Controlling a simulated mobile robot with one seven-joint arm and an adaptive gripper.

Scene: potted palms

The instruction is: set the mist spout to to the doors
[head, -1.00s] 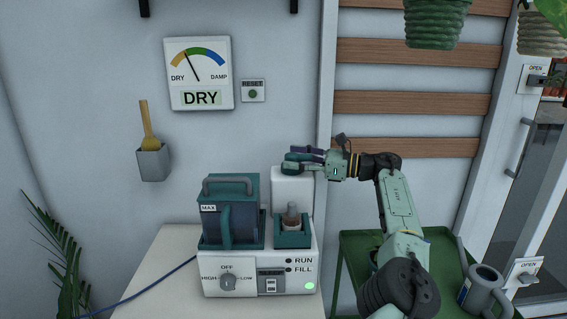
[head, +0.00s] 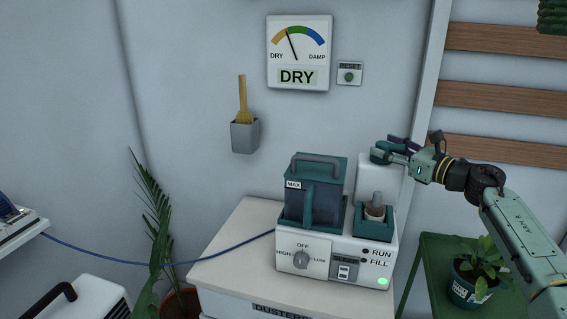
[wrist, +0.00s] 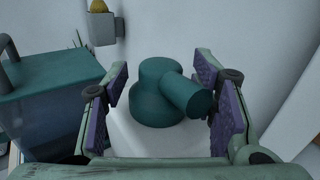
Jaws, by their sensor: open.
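The mist spout (wrist: 158,100) is a teal elbow on top of the white column (head: 378,178) at the back right of the humidifier. In the wrist view its short nozzle points right and toward the lower edge. My gripper (wrist: 166,92) is open, with one purple-padded finger on each side of the spout. I cannot tell whether either pad touches it. In the head view my gripper (head: 394,151) is at the column's top and partly covers the spout. The humidifier (head: 330,262) has a dial, a green light and RUN and FILL marks.
A gauge (head: 298,52) on the wall reads DRY. A green stand (head: 440,255) with a potted plant (head: 475,275) is at right.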

